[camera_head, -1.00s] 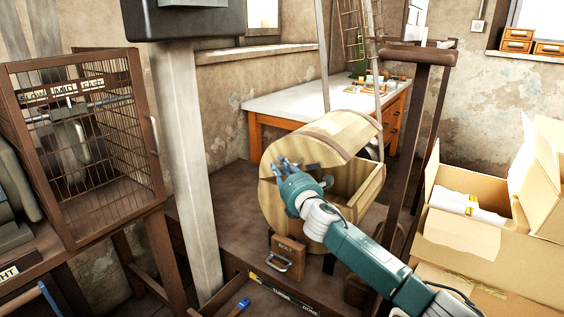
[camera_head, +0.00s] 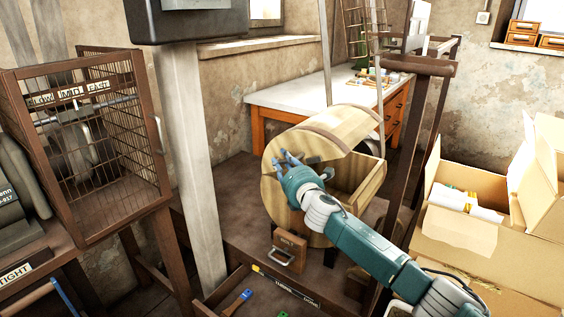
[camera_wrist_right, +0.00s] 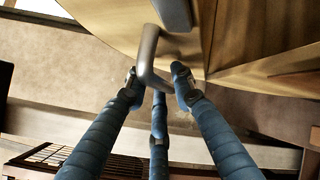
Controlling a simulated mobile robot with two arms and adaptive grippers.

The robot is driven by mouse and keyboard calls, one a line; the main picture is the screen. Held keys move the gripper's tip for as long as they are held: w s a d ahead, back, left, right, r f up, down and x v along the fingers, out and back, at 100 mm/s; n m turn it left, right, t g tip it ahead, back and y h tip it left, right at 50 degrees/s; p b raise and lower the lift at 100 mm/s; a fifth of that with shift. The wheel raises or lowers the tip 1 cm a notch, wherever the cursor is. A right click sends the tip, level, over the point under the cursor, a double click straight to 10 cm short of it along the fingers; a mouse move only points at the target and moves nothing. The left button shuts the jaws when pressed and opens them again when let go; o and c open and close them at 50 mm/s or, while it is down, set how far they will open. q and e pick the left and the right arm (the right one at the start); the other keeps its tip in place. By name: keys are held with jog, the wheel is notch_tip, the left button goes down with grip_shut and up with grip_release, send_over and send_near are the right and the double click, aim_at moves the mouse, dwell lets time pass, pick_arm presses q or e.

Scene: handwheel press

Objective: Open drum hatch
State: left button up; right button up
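The wooden drum (camera_head: 285,212) stands on the low brown platform in the head view. Its curved slatted lid part (camera_head: 345,128) is on top, and a gap (camera_head: 345,180) below it shows the inside. My right gripper (camera_head: 287,160) is at the drum's round end face. In the right wrist view, a bent metal handle (camera_wrist_right: 147,55) stands out by the wooden surface. The gripper's blue fingers (camera_wrist_right: 157,85) reach around it, with their tips apart. I cannot tell whether they touch the handle. My left gripper is not in view.
A small brown box with a metal handle (camera_head: 288,251) sits before the drum. A grey post (camera_head: 192,160) and wire cage (camera_head: 115,130) stand left. A brown wooden post (camera_head: 425,130) and open cardboard boxes (camera_head: 460,235) are right. A white-topped bench (camera_head: 300,97) is behind.

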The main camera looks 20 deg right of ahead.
jog(key=shift+s, duration=0.15)
jog(key=shift+s+f, duration=0.1)
jog(key=shift+s, duration=0.2)
jog(key=s, duration=1.1)
jog(key=shift+s+d, duration=0.15)
jog(key=shift+d, duration=0.2)
